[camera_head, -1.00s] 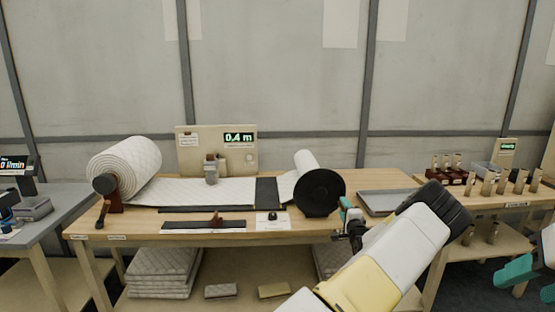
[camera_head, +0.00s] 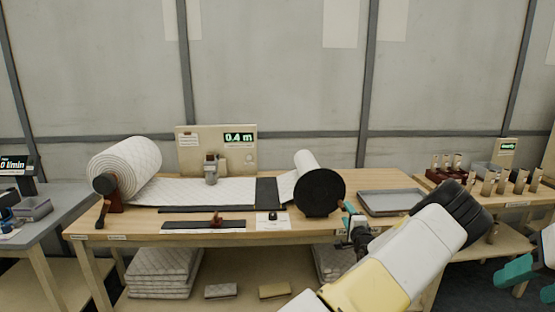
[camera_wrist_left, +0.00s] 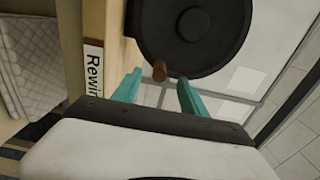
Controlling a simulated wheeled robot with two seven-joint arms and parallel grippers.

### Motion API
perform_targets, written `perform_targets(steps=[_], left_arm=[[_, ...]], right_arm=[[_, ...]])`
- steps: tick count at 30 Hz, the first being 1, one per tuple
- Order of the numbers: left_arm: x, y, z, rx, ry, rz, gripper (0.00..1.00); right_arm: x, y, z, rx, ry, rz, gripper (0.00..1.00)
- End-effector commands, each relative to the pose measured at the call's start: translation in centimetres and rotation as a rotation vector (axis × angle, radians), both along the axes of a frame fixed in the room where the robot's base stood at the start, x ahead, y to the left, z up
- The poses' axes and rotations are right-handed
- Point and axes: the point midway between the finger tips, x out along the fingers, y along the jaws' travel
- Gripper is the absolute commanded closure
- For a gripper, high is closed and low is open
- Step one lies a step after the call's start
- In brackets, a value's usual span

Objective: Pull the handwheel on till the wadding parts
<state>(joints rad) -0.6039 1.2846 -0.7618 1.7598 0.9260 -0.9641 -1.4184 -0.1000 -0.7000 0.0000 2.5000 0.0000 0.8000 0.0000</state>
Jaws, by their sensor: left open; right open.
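The black handwheel (camera_head: 320,193) stands at the right end of the bench, on the rewind roll (camera_head: 304,160). In the left wrist view the handwheel (camera_wrist_left: 192,32) fills the top, with its brown knob (camera_wrist_left: 159,71) at its rim. My left gripper (camera_wrist_left: 159,80) is open, its teal fingertips on either side of the knob in the picture; I cannot tell whether they touch it. In the head view my left gripper (camera_head: 347,209) is beside the wheel's right edge. The white wadding (camera_head: 200,191) runs flat from the big roll (camera_head: 128,165) towards the rewind roll. My right gripper (camera_head: 525,279) is open at the right edge.
A display (camera_head: 239,138) reads 0.4 m. A grey tray (camera_head: 390,203) lies right of the wheel. A dark bar (camera_head: 204,225) lies along the bench front. Folded wadding (camera_head: 160,272) is stacked on the shelf below. Another table (camera_head: 515,197) stands at the right.

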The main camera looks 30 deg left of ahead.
Motion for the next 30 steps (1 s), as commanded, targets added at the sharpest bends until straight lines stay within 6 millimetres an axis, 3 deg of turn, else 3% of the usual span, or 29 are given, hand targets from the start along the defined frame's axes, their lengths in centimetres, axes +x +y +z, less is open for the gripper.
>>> perform_targets(steps=[15, 30], left_arm=[[-4.2, -2.9, 0.0, 0.0, 0.0, -0.001, 0.49], [-4.7, -3.1, 0.0, 0.001, -0.001, 0.0, 0.49]], right_arm=[[0.0, 0.0, 0.0, 0.0, 0.0, 0.0, 0.49], [0.0, 0.0, 0.0, 0.0, 0.0, 0.0, 0.49]])
